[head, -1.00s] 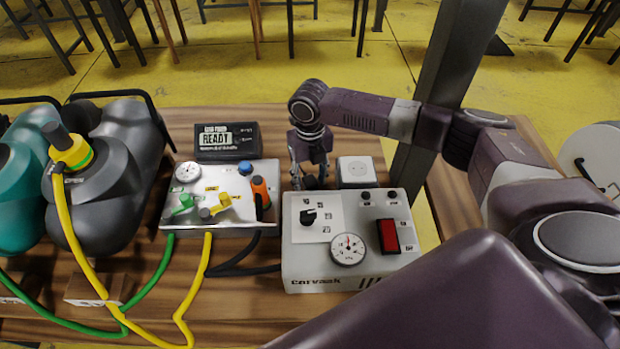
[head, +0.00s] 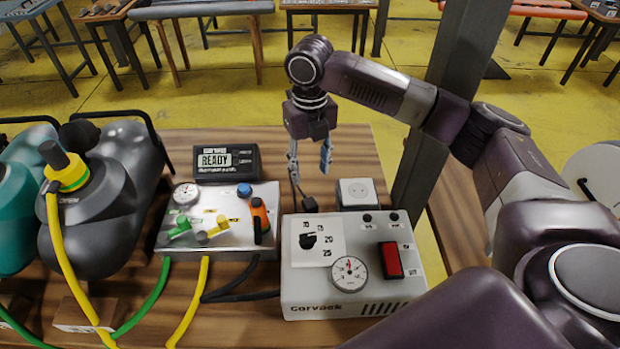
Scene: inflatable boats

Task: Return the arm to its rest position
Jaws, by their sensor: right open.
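My right gripper (head: 309,172) hangs above the back edge of the pump box, fingers pointing down. Its two fingers are apart and nothing shows between them. My right arm (head: 390,95) reaches in from the right side and bends down at the wrist. The white pump box (head: 315,285) marked Corvaak has a black knob (head: 308,241), a round gauge (head: 349,271) and a red switch (head: 389,260). A small black plug-like piece (head: 310,203) sits at its back edge, below the fingers. My left gripper is not in view.
A valve panel (head: 215,245) with green, yellow and orange levers stands to the left. Behind it is a black display (head: 226,161) reading READY. A white socket box (head: 357,193) stands behind the pump box. Grey inflated tubes (head: 110,185) and hoses fill the left. A dark post (head: 437,110) rises near my arm.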

